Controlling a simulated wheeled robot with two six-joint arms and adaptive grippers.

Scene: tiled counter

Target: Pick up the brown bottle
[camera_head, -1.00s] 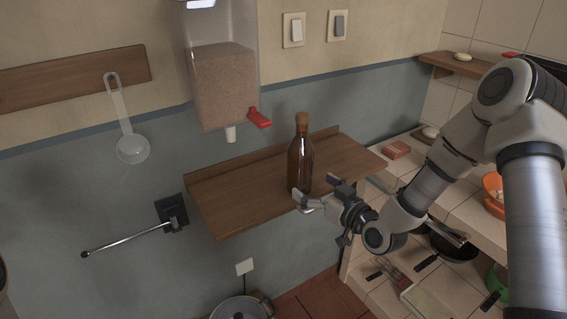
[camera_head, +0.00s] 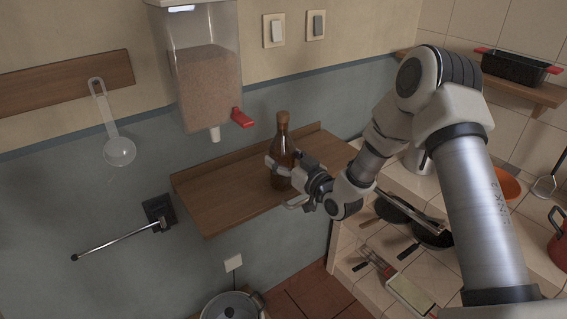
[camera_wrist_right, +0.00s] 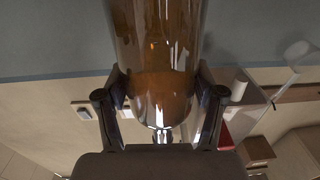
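The brown bottle (camera_head: 283,152) stands upright on the wooden wall shelf (camera_head: 215,195). My right gripper (camera_head: 281,182) is at the bottle from the right, with one finger on each side of it. In the right wrist view the bottle (camera_wrist_right: 158,60) fills the space between the two fingers (camera_wrist_right: 160,105), close to both. The fingers look spread, and I see no clear grip on the glass. Part of the bottle's lower body is hidden behind the gripper. My left gripper is not in view.
A grain dispenser (camera_head: 205,85) with a red lever (camera_head: 241,118) hangs above the shelf, left of the bottle. A tiled counter (camera_head: 345,240) with pans is at the right. A pot (camera_head: 232,305) is below. The shelf's left part is bare.

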